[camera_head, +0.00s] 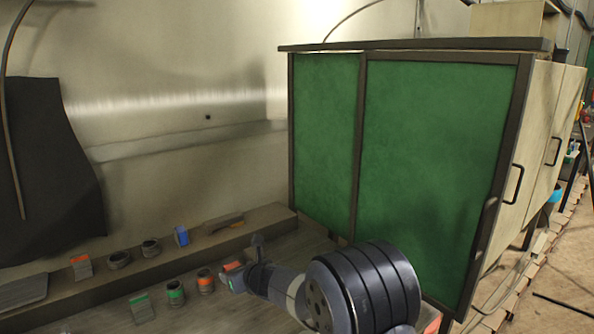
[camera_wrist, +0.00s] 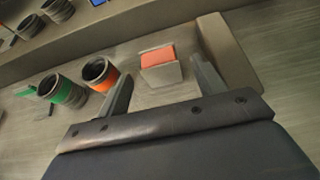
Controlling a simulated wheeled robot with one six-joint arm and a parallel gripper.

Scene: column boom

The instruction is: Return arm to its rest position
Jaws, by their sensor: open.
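My gripper (camera_head: 256,248) hangs over the work surface in the head view, in front of the green cabinet panels. In the wrist view my gripper (camera_wrist: 163,82) has its two fingers spread apart, with nothing clamped between them. A small pale block with an orange top (camera_wrist: 158,57) shows beyond the gap between the fingers. The same block (camera_head: 232,266) shows just left of the gripper in the head view. The height of the fingers above it is hard to judge. My arm hides part of the surface at lower right.
A cup with an orange band (camera_head: 205,281) and one with a green band (camera_head: 175,293) stand left of the block. A raised ledge (camera_head: 130,257) behind holds dark cups, a blue item (camera_head: 181,236) and a red-topped block (camera_head: 81,266). A green-panelled cabinet (camera_head: 430,150) stands at right.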

